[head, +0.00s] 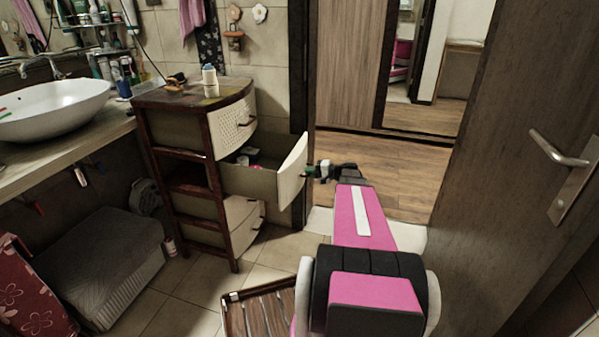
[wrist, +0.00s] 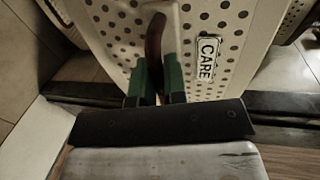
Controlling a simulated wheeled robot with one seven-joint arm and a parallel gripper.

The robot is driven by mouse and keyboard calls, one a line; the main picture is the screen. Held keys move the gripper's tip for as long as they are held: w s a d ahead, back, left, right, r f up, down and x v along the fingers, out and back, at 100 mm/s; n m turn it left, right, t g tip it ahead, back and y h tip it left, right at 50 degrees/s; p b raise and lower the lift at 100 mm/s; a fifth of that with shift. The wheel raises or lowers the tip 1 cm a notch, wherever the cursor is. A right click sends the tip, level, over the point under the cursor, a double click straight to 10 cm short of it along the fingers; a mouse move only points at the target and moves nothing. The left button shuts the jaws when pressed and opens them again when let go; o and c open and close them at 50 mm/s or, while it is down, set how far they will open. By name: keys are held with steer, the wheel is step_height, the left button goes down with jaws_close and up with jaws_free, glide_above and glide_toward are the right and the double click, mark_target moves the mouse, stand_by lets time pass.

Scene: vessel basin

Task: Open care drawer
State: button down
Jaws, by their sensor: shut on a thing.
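The care drawer (head: 293,168) is the middle drawer of a dark wood cabinet (head: 226,202) in the head view. It stands well pulled out, and small items show inside it. In the wrist view its white dotted front (wrist: 190,25) carries a "CARE" label (wrist: 208,58) and a dark brown upright handle (wrist: 155,45). My gripper (head: 309,172) is at the outer face of the drawer front. In the wrist view its green fingers (wrist: 155,82) are shut on the handle, one on each side. The lower end of the handle is hidden between the fingers.
The upper drawer (head: 232,125) and lower drawer (head: 244,225) sit above and below. A door (head: 530,150) with a metal handle stands at the right. A slatted wooden mat (head: 262,312) lies on the floor in front. A sink (head: 50,108) is at the left.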

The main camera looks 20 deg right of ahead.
steer(key=shift+s+d, duration=0.35)
steer(key=shift+d, duration=0.2)
steer(key=c, duration=1.2)
jaws_free()
steer(key=v, duration=1)
steer(key=shift+s+d, duration=0.2)
steer(key=shift+d, duration=0.1)
